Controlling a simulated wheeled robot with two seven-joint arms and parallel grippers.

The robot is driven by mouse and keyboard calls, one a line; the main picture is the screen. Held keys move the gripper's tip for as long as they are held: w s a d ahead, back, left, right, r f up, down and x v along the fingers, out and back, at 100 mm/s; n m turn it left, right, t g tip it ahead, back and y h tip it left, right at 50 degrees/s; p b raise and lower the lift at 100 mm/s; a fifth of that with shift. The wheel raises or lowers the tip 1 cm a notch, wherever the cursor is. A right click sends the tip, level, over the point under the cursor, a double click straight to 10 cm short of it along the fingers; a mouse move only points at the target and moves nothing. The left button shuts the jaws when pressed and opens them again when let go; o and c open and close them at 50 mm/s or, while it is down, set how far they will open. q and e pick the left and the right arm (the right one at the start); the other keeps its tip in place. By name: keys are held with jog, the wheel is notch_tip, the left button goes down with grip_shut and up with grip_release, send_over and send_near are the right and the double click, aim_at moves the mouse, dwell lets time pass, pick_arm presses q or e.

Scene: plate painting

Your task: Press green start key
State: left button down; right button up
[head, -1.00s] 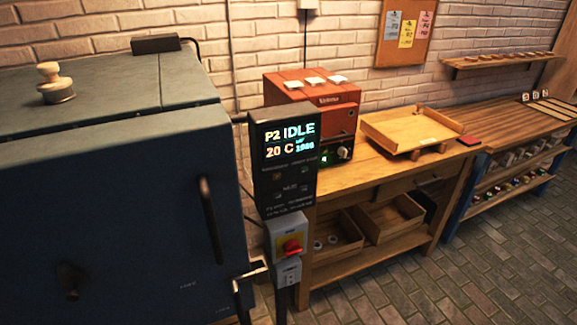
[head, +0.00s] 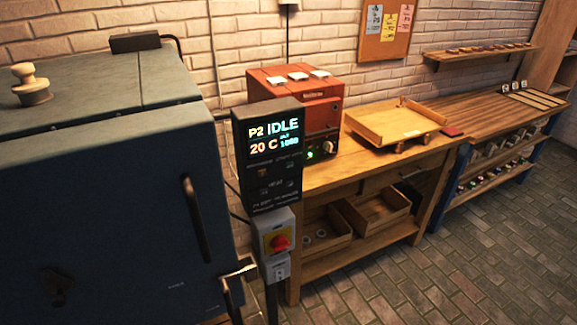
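The dark controller (head: 268,202) stands on a post at the right of the blue kiln (head: 110,215). Its lit display (head: 274,136) reads P2, IDLE and 20 C, with a smaller number that is hard to read. Small dark keys (head: 276,178) sit below the display. Their markings are too small and dim to tell which one is the green start key. Neither of my grippers shows in the head view.
A yellow switch box with a red knob (head: 280,242) hangs below the controller. A metal latch (head: 238,273) sticks out beside the kiln's lower right. A wooden bench (head: 350,170) holds a red machine (head: 325,100) and a wooden tray (head: 393,126). The brick floor at right is clear.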

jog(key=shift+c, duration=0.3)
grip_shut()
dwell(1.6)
